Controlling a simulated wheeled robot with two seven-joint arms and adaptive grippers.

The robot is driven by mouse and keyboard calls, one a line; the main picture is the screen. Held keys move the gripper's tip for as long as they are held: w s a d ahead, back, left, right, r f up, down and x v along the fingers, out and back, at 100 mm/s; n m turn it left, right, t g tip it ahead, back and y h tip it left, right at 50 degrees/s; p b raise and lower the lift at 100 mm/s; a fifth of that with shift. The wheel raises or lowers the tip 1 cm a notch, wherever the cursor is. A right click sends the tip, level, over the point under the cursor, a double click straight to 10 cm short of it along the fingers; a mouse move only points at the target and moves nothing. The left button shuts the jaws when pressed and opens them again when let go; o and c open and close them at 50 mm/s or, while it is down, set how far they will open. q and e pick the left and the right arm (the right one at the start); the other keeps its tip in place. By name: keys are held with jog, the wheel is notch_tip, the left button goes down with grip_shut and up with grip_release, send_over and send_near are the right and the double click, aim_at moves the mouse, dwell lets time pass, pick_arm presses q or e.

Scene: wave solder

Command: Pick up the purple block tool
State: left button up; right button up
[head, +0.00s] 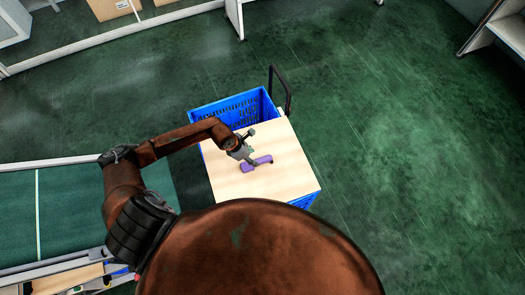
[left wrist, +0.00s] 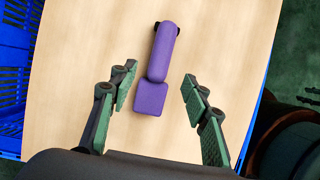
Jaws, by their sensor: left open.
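The purple block tool (head: 262,161) lies on a light wooden board (head: 290,185) that covers much of a blue crate. In the left wrist view the purple block tool (left wrist: 162,58) has a long rounded part and a square block end (left wrist: 151,98) nearer to me. My left gripper (head: 246,155) is above the board, at the tool. In the left wrist view the left gripper (left wrist: 156,88) is open, with one green-padded finger on each side of the tool and clear gaps to it. My right gripper is in neither view.
The blue crate (head: 226,108) shows behind the board, with a dark handle (head: 279,88) at its back right. A green conveyor (head: 60,205) stands at the left. The green floor (head: 410,130) to the right is clear.

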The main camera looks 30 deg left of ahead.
aim_at(258, 160)
pick_arm(q)
jog(key=shift+x, duration=1.25)
jog(key=b+x, duration=0.1)
jog(key=x, duration=0.2)
jog(key=shift+f, duration=0.35)
jog(key=shift+w+d+f, duration=0.1)
jog(key=shift+w+f, duration=0.1)
jog(key=shift+f, duration=0.4)
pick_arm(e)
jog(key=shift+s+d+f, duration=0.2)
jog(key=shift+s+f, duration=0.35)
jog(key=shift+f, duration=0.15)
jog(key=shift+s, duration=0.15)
pick_arm(q)
jog(key=c, duration=0.5)
jog(key=shift+s, duration=0.1)
grip_shut()
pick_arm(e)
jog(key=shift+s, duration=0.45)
